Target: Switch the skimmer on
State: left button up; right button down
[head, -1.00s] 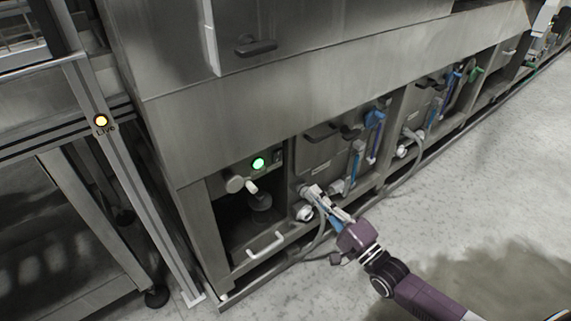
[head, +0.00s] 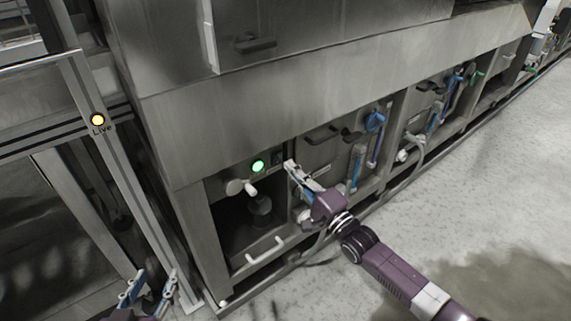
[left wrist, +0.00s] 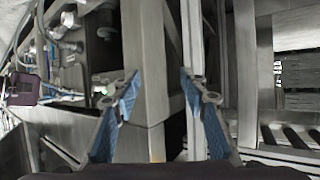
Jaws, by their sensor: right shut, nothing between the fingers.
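A lit green round lamp (head: 258,165) sits on a small panel at the top of the open bay. A small dark fitting (head: 277,157) is on the same panel, just right of the lamp. It is too small to tell whether it is a switch or which way it is set. My right gripper (head: 290,166) is shut and empty. Its tips are just right of the dark fitting; I cannot tell if they touch anything. My left gripper (head: 147,285) is low at the left, open and empty. Its spread blue-padded fingers show in the left wrist view (left wrist: 157,80).
A white valve handle (head: 250,189) and a white grab handle (head: 265,251) are at the bay. A metal frame post with a yellow lamp (head: 97,120) labelled "Live" stands left. Blue-handled valves (head: 374,122) and hoses lie right. Open floor (head: 480,190) is at right.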

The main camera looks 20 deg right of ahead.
aim_at(279, 154)
pick_arm(q)
jog(key=shift+w+d+r+t+h+b, duration=0.15)
jog(key=shift+w+r+t, duration=0.25)
jog(key=shift+r, duration=0.4)
jog(key=shift+w+d+r+t+h+b, duration=0.1)
jog(key=shift+w+d+r+t, duration=0.3)
jog(key=shift+r, duration=0.45)
jog(key=shift+w+d+r+t+h+b, duration=0.15)
jog(key=shift+w+r+t, duration=0.1)
jog(key=shift+r+t, duration=0.4)
pick_arm(e)
jog(key=shift+x, duration=1.7)
pick_arm(q)
jog(key=shift+a+r+g, duration=0.1)
jog(key=shift+g, duration=0.15)
